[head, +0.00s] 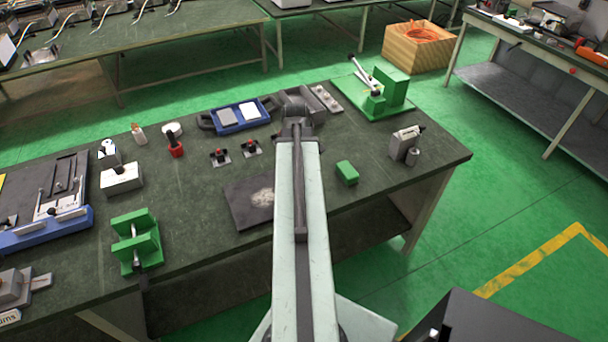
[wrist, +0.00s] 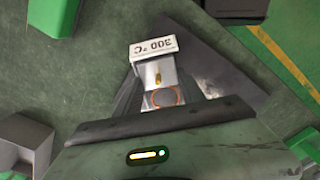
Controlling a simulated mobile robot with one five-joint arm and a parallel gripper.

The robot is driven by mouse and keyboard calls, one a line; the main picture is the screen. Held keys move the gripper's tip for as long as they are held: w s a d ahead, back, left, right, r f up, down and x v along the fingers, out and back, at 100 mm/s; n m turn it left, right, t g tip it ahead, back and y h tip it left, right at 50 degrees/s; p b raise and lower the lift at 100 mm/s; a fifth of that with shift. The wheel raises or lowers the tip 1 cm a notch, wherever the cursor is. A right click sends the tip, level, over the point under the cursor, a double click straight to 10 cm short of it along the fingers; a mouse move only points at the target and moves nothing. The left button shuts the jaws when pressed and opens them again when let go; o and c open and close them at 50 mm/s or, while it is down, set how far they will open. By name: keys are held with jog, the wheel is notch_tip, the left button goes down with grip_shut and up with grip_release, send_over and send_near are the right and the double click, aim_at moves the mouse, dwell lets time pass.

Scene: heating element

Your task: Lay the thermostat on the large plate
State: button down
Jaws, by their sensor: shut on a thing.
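The thermostat (wrist: 160,75) is a small pale block with a white "300 °C" tag, a brass-coloured pin and a round copper-rimmed part. It shows in the wrist view, between the jaws of my gripper (wrist: 158,92), which is shut on it. In the head view my arm hides the gripper tips and the thermostat. The large plate (head: 245,206) is a dark square with a pale patch, flat on the workbench, partly behind my arm. A dark surface that looks like this plate (wrist: 228,66) shows behind the thermostat in the wrist view. I cannot tell whether they touch.
A green block (head: 347,173) and a grey block (head: 404,143) stand right of my arm on the workbench (head: 200,260). A green fixture (head: 137,243) is at the left. Two small red-and-black clamps and a blue tray (head: 240,117) are farther back.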

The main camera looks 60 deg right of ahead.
notch_tip(320, 180, down, 2)
jog(key=shift+f+b, duration=0.1)
jog(key=shift+b, duration=0.25)
jog(key=shift+w+r, duration=0.1)
jog(key=shift+r, duration=0.2)
jog(key=shift+f, duration=0.15)
jog(key=c, duration=0.7)
grip_release()
notch_tip(320, 180, up, 12)
jog(key=p, duration=1.2)
jog(key=shift+r, duration=0.2)
